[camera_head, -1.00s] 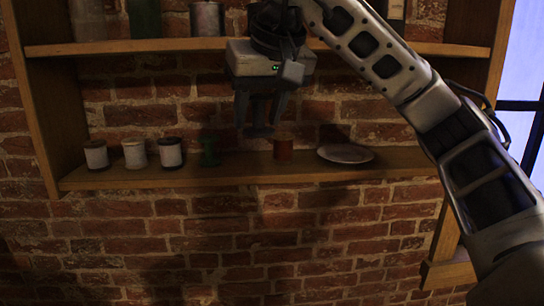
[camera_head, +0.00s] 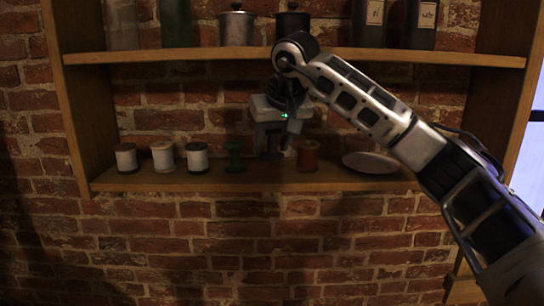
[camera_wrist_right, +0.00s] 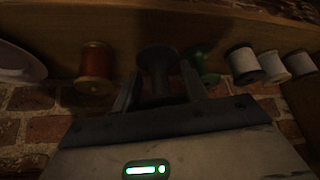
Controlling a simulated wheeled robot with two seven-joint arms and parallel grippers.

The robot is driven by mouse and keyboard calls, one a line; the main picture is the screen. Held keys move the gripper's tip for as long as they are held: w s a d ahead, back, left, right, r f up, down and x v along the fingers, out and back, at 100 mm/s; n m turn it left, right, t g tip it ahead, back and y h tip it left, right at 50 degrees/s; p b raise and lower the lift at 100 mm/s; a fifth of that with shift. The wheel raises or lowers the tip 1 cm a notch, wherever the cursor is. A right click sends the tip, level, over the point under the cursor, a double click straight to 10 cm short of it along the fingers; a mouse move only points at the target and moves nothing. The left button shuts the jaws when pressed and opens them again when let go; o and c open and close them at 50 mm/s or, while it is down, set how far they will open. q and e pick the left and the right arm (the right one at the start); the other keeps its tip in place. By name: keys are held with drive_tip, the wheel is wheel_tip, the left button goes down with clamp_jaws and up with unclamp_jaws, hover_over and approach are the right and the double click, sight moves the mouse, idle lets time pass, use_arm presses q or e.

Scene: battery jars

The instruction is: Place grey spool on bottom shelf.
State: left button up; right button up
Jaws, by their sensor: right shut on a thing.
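My right gripper (camera_head: 270,150) is shut on the dark grey spool and is at the bottom shelf (camera_head: 260,184), between a green spool (camera_head: 235,156) and an orange-brown spool (camera_head: 308,155). In the right wrist view the grey spool (camera_wrist_right: 156,66) stands roughly upright between the two fingers. In the head view it is mostly hidden by the gripper and in shadow. Its base is at about the level of the shelf top, but I cannot tell whether it touches the board. My left gripper is not in view.
White spools (camera_head: 162,157) stand at the left of the bottom shelf. A pale plate (camera_head: 370,162) lies right of the orange-brown spool. Jars and canisters (camera_head: 236,27) stand on the upper shelf (camera_head: 200,55) above my arm. A brick wall is behind.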

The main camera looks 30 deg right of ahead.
sight(272, 175)
drive_tip(key=shift+w+d+f, duration=0.1)
drive_tip(key=shift+w+f, duration=0.15)
drive_tip(key=shift+f, duration=0.1)
drive_tip(key=shift+w+f, duration=0.1)
drive_tip(key=shift+f, duration=1.5)
drive_tip(key=shift+f, duration=0.15)
drive_tip(key=o, duration=1)
